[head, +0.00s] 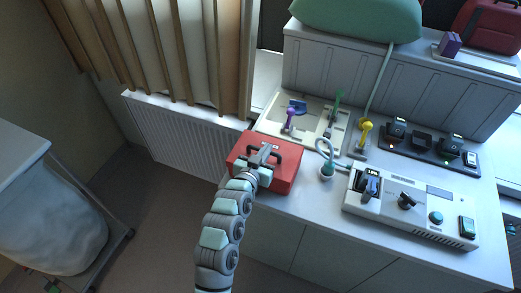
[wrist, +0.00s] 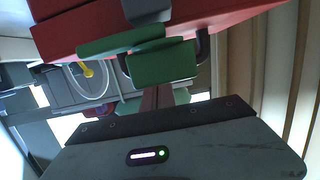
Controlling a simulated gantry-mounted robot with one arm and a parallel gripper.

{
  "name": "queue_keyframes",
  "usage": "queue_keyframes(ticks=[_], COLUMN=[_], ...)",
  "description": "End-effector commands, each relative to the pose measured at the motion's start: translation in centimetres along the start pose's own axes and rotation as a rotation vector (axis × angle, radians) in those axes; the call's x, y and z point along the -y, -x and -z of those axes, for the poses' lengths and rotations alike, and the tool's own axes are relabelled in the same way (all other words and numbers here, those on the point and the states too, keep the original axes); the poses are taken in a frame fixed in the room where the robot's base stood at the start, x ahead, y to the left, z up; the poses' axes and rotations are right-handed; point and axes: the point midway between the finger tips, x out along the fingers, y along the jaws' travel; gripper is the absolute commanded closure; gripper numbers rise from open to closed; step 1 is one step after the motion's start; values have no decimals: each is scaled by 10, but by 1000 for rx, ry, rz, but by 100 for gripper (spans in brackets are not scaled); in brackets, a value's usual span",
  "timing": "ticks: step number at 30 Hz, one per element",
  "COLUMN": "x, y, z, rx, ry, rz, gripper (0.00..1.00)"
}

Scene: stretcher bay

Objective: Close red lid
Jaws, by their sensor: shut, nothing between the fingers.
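The red case (head: 285,177) stands at the left end of the white counter, its red lid on top and looking flat. Whether a gap is left under the lid cannot be told. A black handle (head: 290,149) shows on it. My gripper (head: 262,154) is over the middle of the case, at or just above the lid, and hides part of it. In the wrist view the red surface (wrist: 225,17) fills the top edge, close to my gripper (wrist: 143,53). Its green fingers are shut with nothing between them. Whether they touch the lid is unclear.
A cream tray (head: 270,128) with purple and green tools lies behind the case. The floor at left is clear beside a cart (head: 60,205).

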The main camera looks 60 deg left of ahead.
Motion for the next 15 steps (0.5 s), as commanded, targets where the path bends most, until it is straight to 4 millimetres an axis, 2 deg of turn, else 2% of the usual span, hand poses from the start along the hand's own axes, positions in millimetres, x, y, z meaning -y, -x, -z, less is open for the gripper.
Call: queue_keyframes(ticks=[11, 15], x=[0, -1], y=[0, -2], z=[-2, 7], rx=[4, 2], ry=[1, 0], rz=[-1, -2], gripper=[100, 100])
